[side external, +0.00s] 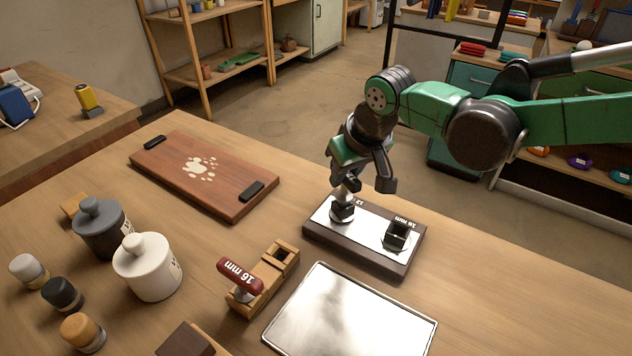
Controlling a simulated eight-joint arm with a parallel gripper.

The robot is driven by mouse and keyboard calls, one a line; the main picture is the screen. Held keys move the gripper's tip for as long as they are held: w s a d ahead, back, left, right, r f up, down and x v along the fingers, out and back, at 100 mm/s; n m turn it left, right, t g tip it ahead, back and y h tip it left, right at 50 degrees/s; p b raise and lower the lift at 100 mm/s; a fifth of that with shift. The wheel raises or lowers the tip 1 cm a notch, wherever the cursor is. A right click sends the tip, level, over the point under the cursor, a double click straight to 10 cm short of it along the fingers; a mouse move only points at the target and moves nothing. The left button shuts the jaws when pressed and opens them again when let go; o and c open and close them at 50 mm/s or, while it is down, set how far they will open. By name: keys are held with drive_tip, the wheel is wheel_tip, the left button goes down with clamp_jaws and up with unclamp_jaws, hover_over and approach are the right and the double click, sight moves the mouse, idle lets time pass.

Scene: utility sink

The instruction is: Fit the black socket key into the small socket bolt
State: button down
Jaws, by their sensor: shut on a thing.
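My gripper (364,186) is above the left end of a dark block with a white top plate (362,223). It is shut on the black socket key, whose handle is mostly hidden by the fingers. The key's metal shank (347,188) points down to the small socket bolt (342,211), a black piece at the plate's left end. The shank's lower end overlaps the bolt in this view; I cannot tell whether it is inside it. A larger black bolt (396,235) stands at the right end, by the label "16 mm".
A red-handled key marked 16 mm (240,275) stands in a wooden rack (275,268) with an empty slot. A metal tray (350,312) lies in front of the block. A wooden board (205,170) and lidded jars (148,267) are to the left.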

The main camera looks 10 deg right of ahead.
sight(349, 174)
drive_tip(key=shift+f, duration=0.65)
drive_tip(key=c, duration=0.6)
unclamp_jaws()
drive_tip(key=shift+v, duration=2.75)
drive_tip(key=s+d+m+t, duration=0.1)
drive_tip(key=s+d, duration=0.5)
drive_tip(key=d, duration=0.4)
drive_tip(key=s+d+r+m+t+h, duration=0.1)
drive_tip(key=s+d+m+t, duration=0.1)
drive_tip(key=s+d, duration=0.4)
drive_tip(key=d, duration=0.4)
